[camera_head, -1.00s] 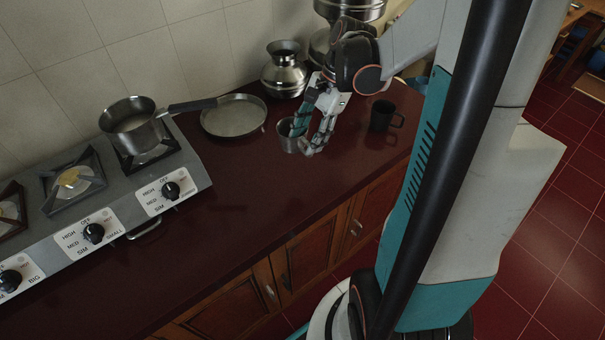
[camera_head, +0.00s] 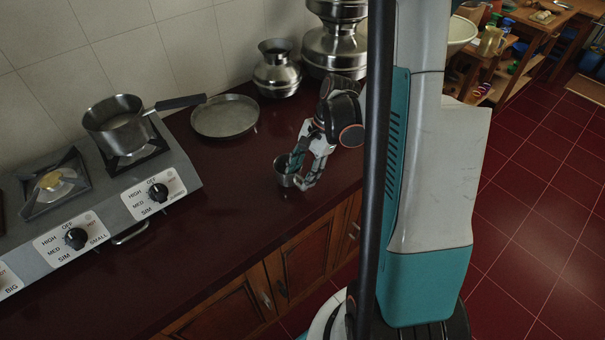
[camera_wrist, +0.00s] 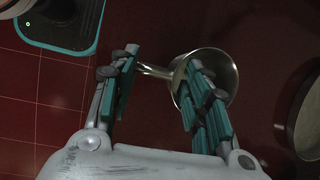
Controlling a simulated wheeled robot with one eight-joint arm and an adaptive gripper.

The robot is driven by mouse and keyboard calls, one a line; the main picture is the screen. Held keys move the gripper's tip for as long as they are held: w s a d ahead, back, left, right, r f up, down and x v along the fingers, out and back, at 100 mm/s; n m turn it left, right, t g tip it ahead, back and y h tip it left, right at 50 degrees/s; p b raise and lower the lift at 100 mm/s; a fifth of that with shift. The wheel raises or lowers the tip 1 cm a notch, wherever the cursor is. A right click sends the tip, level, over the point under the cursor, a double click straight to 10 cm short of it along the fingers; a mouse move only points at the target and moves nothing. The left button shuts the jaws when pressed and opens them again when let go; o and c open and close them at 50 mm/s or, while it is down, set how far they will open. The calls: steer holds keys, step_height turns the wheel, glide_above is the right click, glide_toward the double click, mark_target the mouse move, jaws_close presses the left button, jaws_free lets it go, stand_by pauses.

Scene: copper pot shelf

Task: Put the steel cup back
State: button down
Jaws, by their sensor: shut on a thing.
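The small steel cup (camera_head: 280,174) is at the front part of the dark red counter in the head view. It also shows in the wrist view (camera_wrist: 228,66), with its handle (camera_wrist: 155,71) pointing left between my fingers. My gripper (camera_head: 299,178) is shut on the cup at its handle side. In the wrist view my gripper (camera_wrist: 158,70) has one finger over the cup's mouth and the other beyond the handle. The fingers hide part of the cup. I cannot tell whether its base touches the counter.
A shallow steel plate (camera_head: 225,117) lies behind the cup. A steel pot (camera_head: 118,124) sits on the stove (camera_head: 121,197) at left. Steel vessels (camera_head: 277,70) stand at the back wall. The counter (camera_head: 215,215) is clear in front of the plate.

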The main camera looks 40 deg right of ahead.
steer(key=shift+f, duration=0.15)
steer(key=c, duration=0.9)
jaws_free()
steer(key=shift+o, duration=0.2)
steer(key=p+v, duration=0.4)
steer(key=v, duration=0.8)
steer(key=shift+r, duration=0.25)
